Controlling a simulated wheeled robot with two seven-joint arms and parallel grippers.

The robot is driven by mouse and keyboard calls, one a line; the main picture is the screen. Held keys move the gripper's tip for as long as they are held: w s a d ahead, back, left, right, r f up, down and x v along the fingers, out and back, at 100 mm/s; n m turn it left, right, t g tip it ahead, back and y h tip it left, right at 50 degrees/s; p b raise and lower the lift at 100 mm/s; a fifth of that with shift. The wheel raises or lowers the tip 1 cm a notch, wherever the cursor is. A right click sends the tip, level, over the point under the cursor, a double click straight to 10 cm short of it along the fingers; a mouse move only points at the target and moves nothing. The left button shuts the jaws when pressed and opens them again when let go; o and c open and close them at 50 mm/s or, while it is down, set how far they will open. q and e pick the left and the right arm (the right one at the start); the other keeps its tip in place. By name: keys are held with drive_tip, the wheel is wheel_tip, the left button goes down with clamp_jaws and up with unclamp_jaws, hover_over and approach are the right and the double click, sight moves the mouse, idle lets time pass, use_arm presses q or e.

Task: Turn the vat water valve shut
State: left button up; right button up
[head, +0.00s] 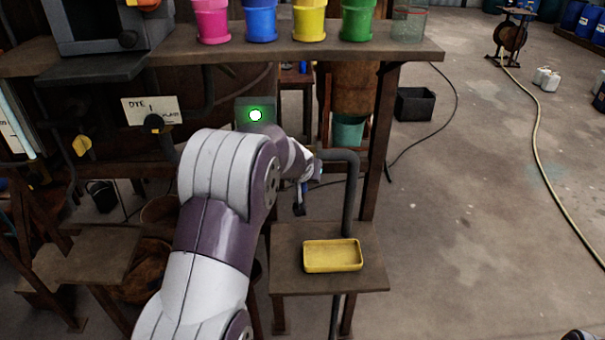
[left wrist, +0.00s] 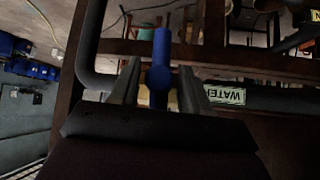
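The water valve's blue handle (left wrist: 161,45) is in the middle of the left wrist view, with a rounded hub at its near end. It sits on a dark pipe with a "WATER" label (left wrist: 225,96). My left gripper (left wrist: 159,70) is open, one finger on each side of the handle, with a gap visible on both sides. In the head view my left arm reaches under the upper shelf, and my left gripper (head: 309,172) is small and partly hidden by the arm. A dark blue piece, likely the handle (head: 299,200), hangs just below it.
The upper shelf (head: 415,52) carries pink, blue, yellow and green pots. A yellow tray (head: 332,256) sits on a low stand beside a vertical pipe (head: 350,195). A box with a lit green lamp (head: 255,115) is behind my arm. The floor at right is mostly open.

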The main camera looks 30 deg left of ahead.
use_arm(q)
drive_tip(key=v, duration=1.2)
drive_tip(key=shift+s+r, duration=0.2)
drive_tip(key=shift+r, duration=0.05)
drive_tip(key=shift+d, duration=0.15)
drive_tip(key=shift+c, duration=0.4)
